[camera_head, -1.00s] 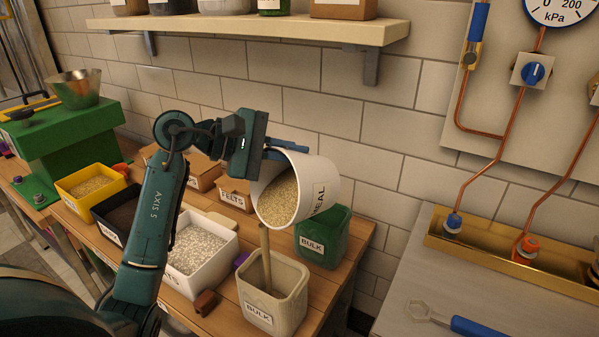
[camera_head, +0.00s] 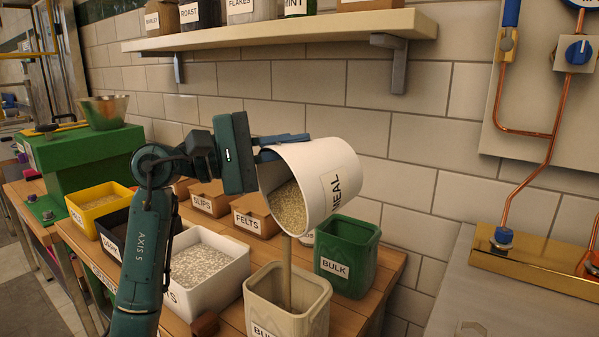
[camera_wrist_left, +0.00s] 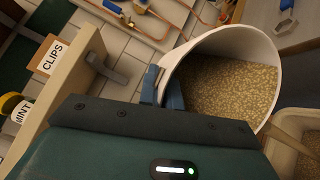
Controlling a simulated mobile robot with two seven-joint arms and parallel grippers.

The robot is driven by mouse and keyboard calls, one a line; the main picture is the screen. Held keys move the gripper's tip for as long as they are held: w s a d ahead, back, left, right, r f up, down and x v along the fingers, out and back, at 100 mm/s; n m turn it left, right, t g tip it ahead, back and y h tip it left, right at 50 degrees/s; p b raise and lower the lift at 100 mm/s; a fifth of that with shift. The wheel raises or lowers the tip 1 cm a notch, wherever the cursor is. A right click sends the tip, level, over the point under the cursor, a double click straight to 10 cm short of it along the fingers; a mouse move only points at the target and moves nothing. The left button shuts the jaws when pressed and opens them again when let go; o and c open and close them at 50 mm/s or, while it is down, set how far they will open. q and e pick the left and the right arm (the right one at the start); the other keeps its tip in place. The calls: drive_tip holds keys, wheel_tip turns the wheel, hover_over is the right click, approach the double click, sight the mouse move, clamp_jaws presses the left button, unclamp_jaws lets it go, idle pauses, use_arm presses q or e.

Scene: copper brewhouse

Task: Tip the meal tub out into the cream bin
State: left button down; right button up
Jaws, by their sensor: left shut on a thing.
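My left gripper (camera_head: 285,145) is shut on the rim of the white meal tub (camera_head: 335,180), labelled MEAL. It holds the tub tilted, mouth down to the left, above the cream bin (camera_head: 318,298). Pale grain (camera_head: 290,207) lies inside the tub, and a thin stream (camera_head: 286,265) of it falls from the lip into the bin. The left wrist view shows the fingers (camera_wrist_left: 165,88) on the rim, much grain (camera_wrist_left: 230,88) in the tub and part of the cream bin (camera_wrist_left: 281,150). The right gripper is out of sight.
A green BULK bin (camera_head: 345,257) stands behind and right of the cream bin. A white box of pale pellets (camera_head: 240,270), a yellow box (camera_head: 105,208) and brown cartons (camera_head: 250,216) stand to the left. A wall shelf (camera_head: 280,38) hangs above.

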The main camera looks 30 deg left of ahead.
sight(269, 148)
use_arm(q)
drive_tip(key=b, duration=0.1)
drive_tip(key=s+h+b, duration=0.1)
drive_tip(key=b, duration=0.1)
drive_tip(key=shift+a+f+m+t, duration=0.25)
drive_tip(key=shift+f+m+t, duration=0.05)
drive_tip(key=shift+f+t, duration=0.1)
drive_tip(key=b, duration=0.1)
drive_tip(key=s+h+b, duration=0.1)
drive_tip(key=b, duration=0.1)
drive_tip(key=shift+s+a+m, duration=0.15)
drive_tip(key=shift+a+m, duration=0.1)
drive_tip(key=shift+m, duration=0.05)
drive_tip(key=shift+s+a+r+m+t+h+b, duration=0.25)
drive_tip(key=shift+s+m+h+b, duration=0.3)
drive_tip(key=shift+b, duration=0.7)
drive_tip(key=shift+s+a+r+m+t+h+b, duration=0.1)
drive_tip(key=shift+s+a+m+t+h+b, duration=0.4)
drive_tip(key=shift+b, duration=0.7)
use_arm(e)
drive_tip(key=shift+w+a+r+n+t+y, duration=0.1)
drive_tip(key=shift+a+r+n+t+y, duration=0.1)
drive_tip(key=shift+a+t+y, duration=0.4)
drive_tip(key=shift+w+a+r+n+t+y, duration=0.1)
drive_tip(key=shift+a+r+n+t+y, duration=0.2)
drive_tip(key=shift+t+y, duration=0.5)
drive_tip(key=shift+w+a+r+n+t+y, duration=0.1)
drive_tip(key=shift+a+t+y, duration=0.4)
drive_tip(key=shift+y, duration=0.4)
